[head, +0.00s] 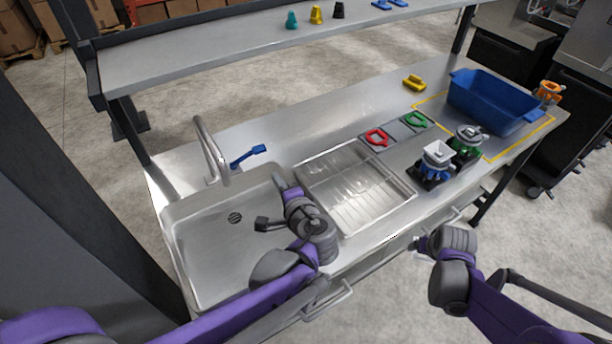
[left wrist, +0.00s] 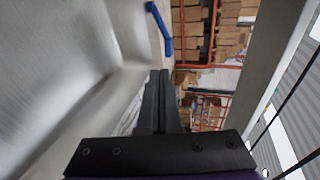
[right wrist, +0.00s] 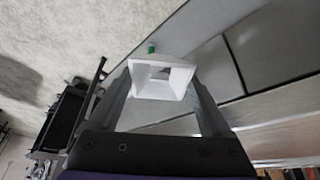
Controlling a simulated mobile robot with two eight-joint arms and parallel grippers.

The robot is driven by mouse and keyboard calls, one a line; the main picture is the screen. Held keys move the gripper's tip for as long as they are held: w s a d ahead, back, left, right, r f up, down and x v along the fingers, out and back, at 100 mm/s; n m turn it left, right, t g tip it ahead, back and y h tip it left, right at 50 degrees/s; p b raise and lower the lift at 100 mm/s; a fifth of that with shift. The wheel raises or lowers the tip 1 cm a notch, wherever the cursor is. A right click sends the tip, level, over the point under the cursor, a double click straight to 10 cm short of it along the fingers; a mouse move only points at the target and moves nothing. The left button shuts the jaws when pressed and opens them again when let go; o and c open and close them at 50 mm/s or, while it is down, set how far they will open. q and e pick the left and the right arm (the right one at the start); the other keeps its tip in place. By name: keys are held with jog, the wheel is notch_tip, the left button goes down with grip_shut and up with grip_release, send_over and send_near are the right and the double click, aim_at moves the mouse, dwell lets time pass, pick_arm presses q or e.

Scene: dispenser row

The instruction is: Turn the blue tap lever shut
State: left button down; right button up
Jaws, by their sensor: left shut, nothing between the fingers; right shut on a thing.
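The blue tap lever (head: 248,156) sticks out to the right from beside the base of the curved steel tap (head: 208,140), behind the sink. My left gripper (head: 279,176) is over the sink's right rim, to the right of and below the lever in the head view, apart from it. In the left wrist view the lever (left wrist: 161,30) lies beyond the fingertips (left wrist: 160,75), which are closed together and empty. My right gripper (head: 418,243) is in front of the bench edge. In the right wrist view its fingers hold a white square-mouthed piece (right wrist: 162,78).
The sink (head: 205,240) has a ribbed drainer (head: 355,188) on its right. Red (head: 376,137) and green (head: 416,120) shapes, two dispensers (head: 437,160) (head: 467,143) and a blue bin (head: 490,100) stand further right. A shelf (head: 220,48) runs above the back.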

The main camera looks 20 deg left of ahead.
pick_arm(q)
send_near(262, 151)
jog(key=s+f+x, duration=0.1)
jog(key=x, duration=0.4)
jog(key=shift+w+a+p, duration=0.3)
jog(key=shift+w+a, duration=0.4)
jog(key=shift+w, duration=0.15)
jog(key=shift+w+a+f, duration=0.1)
jog(key=shift+w+a, duration=0.35)
jog(key=shift+w, duration=0.35)
jog(key=shift+s+d+r, duration=0.1)
jog(key=shift+s+r, duration=0.05)
jog(key=shift+r, duration=0.1)
